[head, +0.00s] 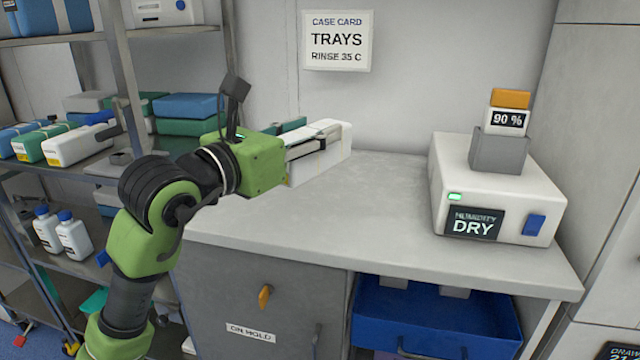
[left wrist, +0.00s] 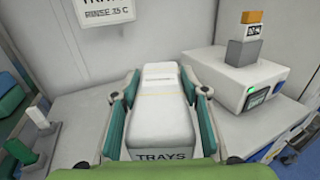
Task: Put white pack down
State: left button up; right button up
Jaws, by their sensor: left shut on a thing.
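The white pack (head: 327,158) is at the left part of the grey counter (head: 375,205), near the back wall. It also shows in the left wrist view (left wrist: 160,112) as a long white block with a thin band and "TRAYS" on its near end. My left gripper (head: 314,137) reaches in from the left and is shut on the pack, with one green finger along each side. The gripper hides part of the pack in the head view. The pack is at or just above the counter top; I cannot tell if it touches. My right gripper is not in view.
A white humidity box (head: 500,185) reading "DRY" stands on the right of the counter, with a grey block and "90 %" display on top. The counter middle is clear. A blue drawer (head: 440,310) is open below. Loaded shelves (head: 62,170) stand left.

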pick_arm(q)
jog(key=w+f, duration=0.3)
jog(key=w+a+f+b, duration=0.1)
jog(key=w+f, duration=0.3)
jog(key=w+a+f+b, duration=0.1)
jog(key=w+f, duration=0.2)
jog(key=shift+w+f, duration=0.2)
jog(key=shift+f, duration=0.5)
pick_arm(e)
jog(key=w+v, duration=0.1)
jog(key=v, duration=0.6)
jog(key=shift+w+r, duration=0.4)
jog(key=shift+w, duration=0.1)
pick_arm(q)
jog(key=o, duration=1.3)
jog(key=shift+f, duration=0.15)
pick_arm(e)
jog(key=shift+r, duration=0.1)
